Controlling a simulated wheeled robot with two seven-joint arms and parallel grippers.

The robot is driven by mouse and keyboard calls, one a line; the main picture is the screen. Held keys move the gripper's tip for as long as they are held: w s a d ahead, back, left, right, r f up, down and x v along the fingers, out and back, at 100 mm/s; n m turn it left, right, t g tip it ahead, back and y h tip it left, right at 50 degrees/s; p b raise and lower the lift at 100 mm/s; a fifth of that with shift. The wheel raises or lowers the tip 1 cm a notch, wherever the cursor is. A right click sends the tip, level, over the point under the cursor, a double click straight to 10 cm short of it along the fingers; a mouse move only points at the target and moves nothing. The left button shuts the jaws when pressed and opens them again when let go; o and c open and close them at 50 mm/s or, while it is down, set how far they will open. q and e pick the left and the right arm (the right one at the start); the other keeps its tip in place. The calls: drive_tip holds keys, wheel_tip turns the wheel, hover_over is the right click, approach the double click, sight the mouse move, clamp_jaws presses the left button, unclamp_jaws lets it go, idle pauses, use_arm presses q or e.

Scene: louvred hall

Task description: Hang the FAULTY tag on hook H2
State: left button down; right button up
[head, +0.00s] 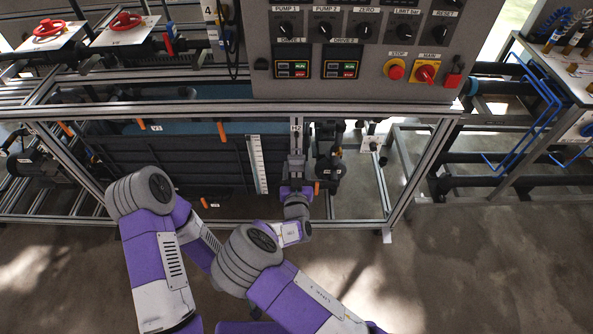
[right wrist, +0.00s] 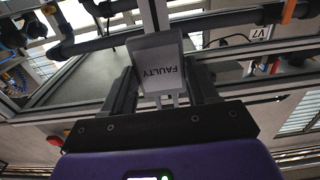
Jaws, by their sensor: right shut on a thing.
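In the head view I cannot make out the tag at the gripper. The hook at H2 is too small to tell, and I see no contact between it and the tag. My left arm shows at the left, but its gripper does not show.
A grey control panel (head: 355,75) with knobs and buttons overhangs the work area. Aluminium rails (head: 180,109) frame a dark tank-like body (head: 180,165) with orange handles. A pipe stand (head: 545,80) is at the right. The floor (head: 460,270) at front right is clear.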

sight(297, 167)
drive_tip(key=shift+w+b, duration=0.95)
drive_tip(key=shift+w, duration=1.7)
drive_tip(key=shift+f, duration=0.15)
drive_tip(key=shift+f, duration=0.55)
drive_tip(key=o, duration=1.1)
drive_tip(key=shift+s, duration=0.15)
drive_tip(key=shift+s+p, duration=0.45)
drive_tip(key=shift+s, duration=2.95)
drive_tip(key=shift+s, duration=0.1)
